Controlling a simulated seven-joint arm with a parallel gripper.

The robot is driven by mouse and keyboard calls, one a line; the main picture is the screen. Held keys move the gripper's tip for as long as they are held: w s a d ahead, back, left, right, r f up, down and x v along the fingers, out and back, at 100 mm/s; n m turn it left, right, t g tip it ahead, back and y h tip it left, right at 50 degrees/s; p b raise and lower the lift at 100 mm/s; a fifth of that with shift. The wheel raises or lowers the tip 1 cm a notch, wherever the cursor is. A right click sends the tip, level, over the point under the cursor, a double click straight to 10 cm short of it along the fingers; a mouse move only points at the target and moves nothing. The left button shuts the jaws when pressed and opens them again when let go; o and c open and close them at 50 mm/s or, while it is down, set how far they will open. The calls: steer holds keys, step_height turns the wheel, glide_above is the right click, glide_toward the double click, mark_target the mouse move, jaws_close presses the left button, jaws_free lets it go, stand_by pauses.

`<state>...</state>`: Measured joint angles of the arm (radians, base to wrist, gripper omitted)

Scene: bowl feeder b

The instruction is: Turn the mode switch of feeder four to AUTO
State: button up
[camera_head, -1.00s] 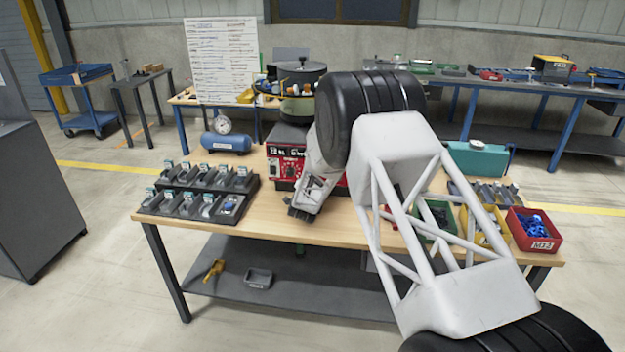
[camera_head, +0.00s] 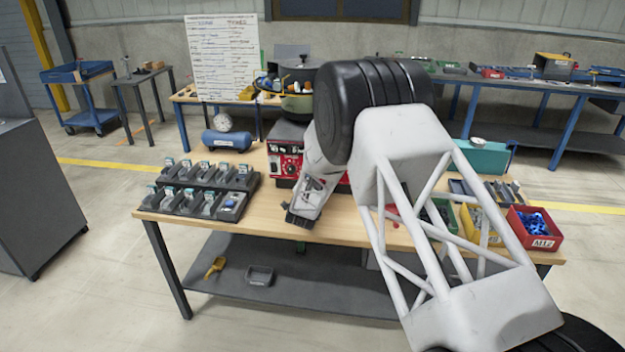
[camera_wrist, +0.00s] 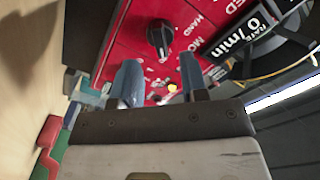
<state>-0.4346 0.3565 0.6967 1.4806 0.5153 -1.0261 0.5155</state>
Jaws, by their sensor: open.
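The feeder's red control box (camera_head: 287,160) stands on the bench under a dark bowl (camera_head: 302,72), partly hidden by my arm. In the wrist view its red panel (camera_wrist: 112,50) appears turned, with a black rotary knob (camera_wrist: 160,38). Partial lettering beside the knob includes "HAND" and "MO"; no AUTO label is readable. A light mark shows at the knob's lower end. My gripper (camera_wrist: 160,78) is open and empty, its fingertips just below the knob in that view, apart from it. In the head view my gripper (camera_head: 298,218) is at the bench's front, before the box.
A black rack (camera_head: 200,190) of several small devices stands left of my gripper. A blue cylinder with a gauge (camera_head: 226,141) is behind it. A red bin of blue parts (camera_head: 533,228) is at the right. Bare bench top (camera_head: 262,222) lies between rack and gripper.

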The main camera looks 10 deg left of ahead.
steer(key=shift+s, duration=1.65)
steer(key=s+d+r+n+g+y, duration=0.1)
steer(key=s+d+r+n+g, duration=0.15)
steer(key=d+r, duration=0.35)
steer(key=s+d+r+n+g+y, duration=0.1)
steer(key=s+d+r, duration=0.25)
steer(key=r, duration=0.45)
steer(key=s+d+r+n+g, duration=0.1)
steer(key=s+d+r+g, duration=0.1)
steer(key=s+d+r, duration=0.4)
steer(key=s+d+r+n+g, duration=0.1)
steer(key=s+d+r+g, duration=0.2)
steer(key=s, duration=0.4)
steer(key=s+d+r+n+g, duration=0.1)
steer(key=s+d, duration=0.4)
steer(key=s, duration=0.8)
steer(key=s+d+r+n+g+h, duration=0.1)
steer(key=s+d+g, duration=0.2)
steer(key=s, duration=1.1)
steer(key=s+d+n+g+h, duration=0.1)
steer(key=s+d+g, duration=0.2)
steer(key=s+d, duration=0.6)
steer(key=s, duration=0.5)
steer(key=shift+s+r, duration=0.2)
steer(key=shift+r, duration=0.2)
steer(key=shift+n, duration=0.25)
